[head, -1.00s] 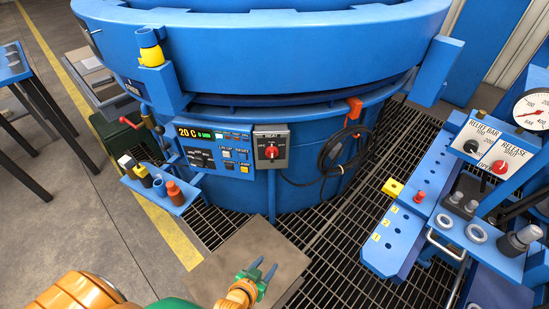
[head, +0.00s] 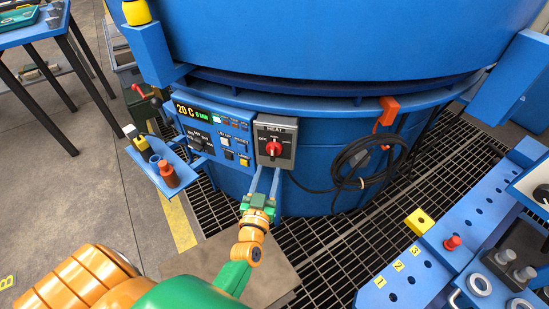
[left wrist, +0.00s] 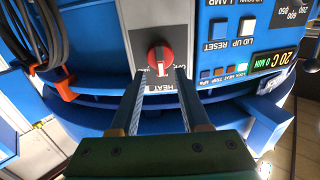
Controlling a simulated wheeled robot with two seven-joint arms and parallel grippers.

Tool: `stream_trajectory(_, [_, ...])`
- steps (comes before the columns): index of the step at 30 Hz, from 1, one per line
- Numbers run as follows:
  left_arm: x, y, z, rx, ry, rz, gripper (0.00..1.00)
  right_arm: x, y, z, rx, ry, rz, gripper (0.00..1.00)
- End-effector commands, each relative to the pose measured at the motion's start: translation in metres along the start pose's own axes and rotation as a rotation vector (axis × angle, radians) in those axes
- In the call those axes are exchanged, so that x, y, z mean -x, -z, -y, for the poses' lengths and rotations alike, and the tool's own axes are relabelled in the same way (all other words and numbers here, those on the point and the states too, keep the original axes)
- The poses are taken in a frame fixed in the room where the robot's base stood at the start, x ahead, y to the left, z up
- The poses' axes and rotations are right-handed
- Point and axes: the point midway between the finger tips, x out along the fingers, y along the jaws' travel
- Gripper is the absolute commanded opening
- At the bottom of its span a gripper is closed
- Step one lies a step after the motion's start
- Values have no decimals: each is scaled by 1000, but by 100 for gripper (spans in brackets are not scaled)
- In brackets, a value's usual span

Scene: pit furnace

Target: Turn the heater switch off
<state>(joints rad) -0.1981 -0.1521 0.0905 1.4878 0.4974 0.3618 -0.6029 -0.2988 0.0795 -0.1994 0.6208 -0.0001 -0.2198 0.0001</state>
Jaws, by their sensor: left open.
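The heater switch (head: 273,148) is a red rotary knob on a grey plate marked HEAT (head: 276,128), on the front of the blue furnace. In the left wrist view the red knob (left wrist: 160,58) lies just beyond my fingertips, roughly centred between them. My left gripper (head: 267,170) is open, with its two fingers pointing at the knob from below in the head view. Whether the fingers touch the knob or plate I cannot tell. The knob's pointer direction is too small to read surely. My right gripper is not in view.
A display and button panel (head: 212,133) adjoins the switch on the left. A black coiled cable (head: 362,163) hangs from an orange hook (head: 389,108) on the right. A small shelf (head: 163,172) with bottles juts out left. A blue bench (head: 415,270) stands at right.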

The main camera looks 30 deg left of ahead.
Motion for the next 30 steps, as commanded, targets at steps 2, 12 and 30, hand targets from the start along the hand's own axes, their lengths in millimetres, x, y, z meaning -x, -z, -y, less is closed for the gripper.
stream_trajectory(2, [-18,-1,-1,1,-1,-3,46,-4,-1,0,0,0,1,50])
stream_trajectory(12, [-59,0,-1,1,-2,1,46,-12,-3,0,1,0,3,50])
stream_trajectory(30, [-58,-1,-1,3,-3,3,0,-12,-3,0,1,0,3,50])
